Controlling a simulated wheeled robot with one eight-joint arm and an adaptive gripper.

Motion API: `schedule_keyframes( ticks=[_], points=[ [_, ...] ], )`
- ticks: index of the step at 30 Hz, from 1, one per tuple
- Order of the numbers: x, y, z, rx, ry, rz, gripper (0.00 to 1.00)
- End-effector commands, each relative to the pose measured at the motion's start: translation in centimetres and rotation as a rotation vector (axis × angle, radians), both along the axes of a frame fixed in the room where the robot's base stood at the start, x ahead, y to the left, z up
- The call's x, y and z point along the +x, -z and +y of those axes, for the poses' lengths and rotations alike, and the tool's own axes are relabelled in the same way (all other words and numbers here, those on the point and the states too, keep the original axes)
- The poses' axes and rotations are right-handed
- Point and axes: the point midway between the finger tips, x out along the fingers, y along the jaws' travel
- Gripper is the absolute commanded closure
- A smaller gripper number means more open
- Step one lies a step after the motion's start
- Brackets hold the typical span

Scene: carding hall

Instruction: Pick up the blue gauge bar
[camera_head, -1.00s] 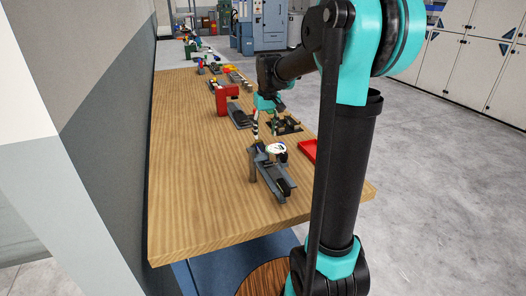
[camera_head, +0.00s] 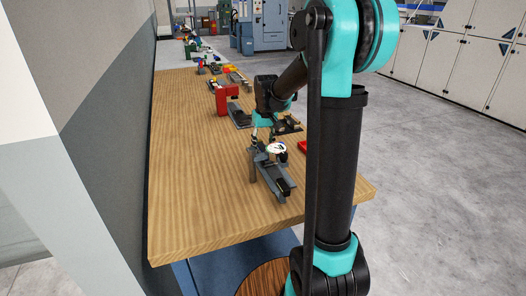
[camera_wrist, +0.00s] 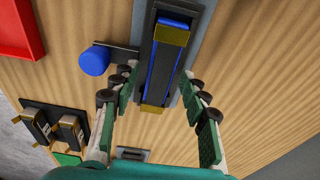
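In the wrist view a long narrow bar with blue edges, a dark middle and brass-coloured ends (camera_wrist: 163,62) lies in a grey fixture (camera_wrist: 190,22). It looks like the blue gauge bar. My gripper (camera_wrist: 160,80) is open, with its fingers on either side of the bar's nearer part and nothing seen between them but the bar. Contact cannot be told. In the head view my gripper (camera_head: 264,134) is above the far end of the grey fixture (camera_head: 275,182), where the bar is too small to make out.
A blue round knob (camera_wrist: 94,60) stands close left of the fingers. A red tray (camera_wrist: 18,28) and a dark holder with brass-tipped blocks (camera_wrist: 55,125) lie further left. A white dial (camera_head: 276,148) and a red-framed device (camera_head: 222,99) show in the head view. The near-left tabletop is clear.

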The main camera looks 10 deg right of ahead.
Motion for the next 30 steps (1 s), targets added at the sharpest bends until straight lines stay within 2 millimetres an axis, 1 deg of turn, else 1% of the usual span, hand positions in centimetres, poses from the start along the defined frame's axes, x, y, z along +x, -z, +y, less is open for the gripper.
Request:
schedule_keyframes(
  ticks=[1, 9, 10, 19, 23, 26, 30],
  points=[
    [0.0, 0.0, 0.0, 0.000, 0.000, 0.000, 0.65],
    [0.0, 0.0, 0.0, 0.000, 0.000, 0.000, 0.98],
    [0.0, 0.0, 0.0, 0.000, 0.000, 0.000, 1.00],
    [0.0, -0.1, 0.0, 0.000, 0.000, 0.000, 1.00],
    [0.0, -0.5, 0.0, 0.000, 0.000, 0.000, 1.00],
    [0.0, -1.3, 0.0, 0.000, 0.000, 0.000, 1.00],
    [0.0, -3.3, 0.0, 0.000, 0.000, 0.000, 1.00]
  ],
)
